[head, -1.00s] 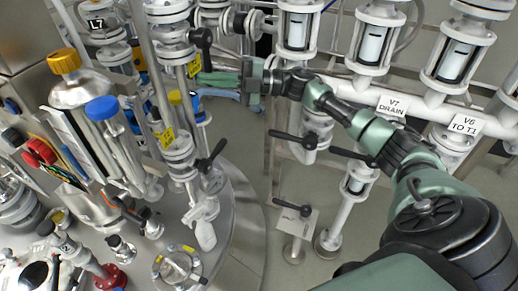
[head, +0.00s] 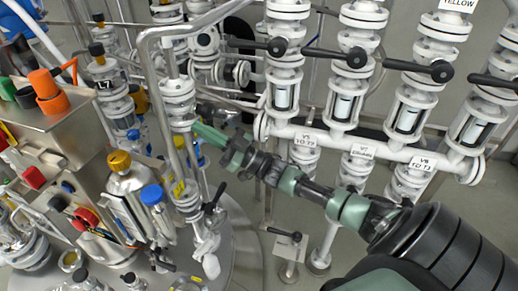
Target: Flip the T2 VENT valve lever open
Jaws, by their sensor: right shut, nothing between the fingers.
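My right gripper (head: 208,133) reaches in from the right, its green fingers shut and empty. The fingertips are close to the right side of a white flanged pipe column (head: 178,108); I cannot tell whether they touch it. No T2 VENT label is readable, so I cannot tell which lever is the T2 VENT one. Black levers show on the upper right valves, one with its hub here (head: 354,58), and a lower black lever (head: 214,197) is on the column below my gripper. My left gripper is not in view.
White pipes with sight glasses (head: 343,107) and a horizontal manifold (head: 390,154) fill the right. A metal cabinet with coloured knobs, including an orange one (head: 46,84), stands at left. A small lever stand (head: 288,243) rises from the floor, with some bare floor around it.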

